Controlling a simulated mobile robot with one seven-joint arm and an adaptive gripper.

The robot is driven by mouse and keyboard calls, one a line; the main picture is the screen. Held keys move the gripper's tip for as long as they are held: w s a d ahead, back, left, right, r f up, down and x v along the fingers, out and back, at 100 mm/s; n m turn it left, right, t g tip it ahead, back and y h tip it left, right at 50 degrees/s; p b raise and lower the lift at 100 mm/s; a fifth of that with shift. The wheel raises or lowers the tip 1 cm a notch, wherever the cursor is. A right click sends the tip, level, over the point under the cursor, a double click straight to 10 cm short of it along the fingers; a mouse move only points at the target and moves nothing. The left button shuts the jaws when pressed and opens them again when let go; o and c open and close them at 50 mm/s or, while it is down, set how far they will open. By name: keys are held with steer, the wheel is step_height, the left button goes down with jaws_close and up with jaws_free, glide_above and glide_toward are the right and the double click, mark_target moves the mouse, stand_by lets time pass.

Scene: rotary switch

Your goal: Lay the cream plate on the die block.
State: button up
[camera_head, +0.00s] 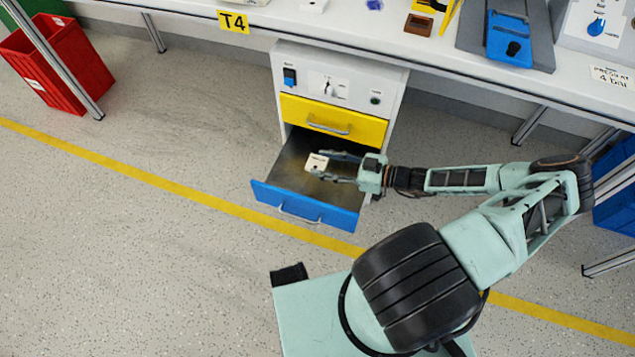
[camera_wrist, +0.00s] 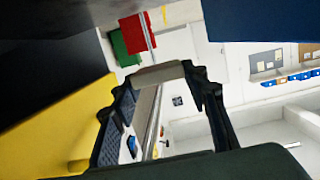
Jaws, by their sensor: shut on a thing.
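The cream plate (camera_head: 317,162) is a small pale piece at the tips of my gripper (camera_head: 320,165), over the open blue-fronted drawer (camera_head: 300,186). My gripper is shut on it. In the wrist view the fingers of my gripper (camera_wrist: 165,85) reach forward, with the pale edge of the plate (camera_wrist: 160,74) between their tips. I cannot tell how far above the drawer floor the plate is. On the bench top is a blue fixture (camera_head: 509,38) with a dark round spot, and beside it a small brown block (camera_head: 418,25). I cannot tell which is the die block.
The cabinet has a shut yellow drawer (camera_head: 333,119) above the open one and a switch panel (camera_head: 335,85) on top. The bench (camera_head: 370,38) overhangs the cabinet. A red bin (camera_head: 58,65) stands far left. The floor left of the drawer is clear.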

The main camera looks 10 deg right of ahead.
mark_target(324, 185)
step_height(324, 185, down, 10)
steer(key=b, duration=0.3)
steer(key=shift+r+b, duration=0.25)
steer(key=shift+b, duration=0.05)
steer(key=shift+f, duration=0.25)
steer(key=o, duration=1.2)
steer(key=shift+c, duration=0.2)
steer(key=shift+r, duration=0.1)
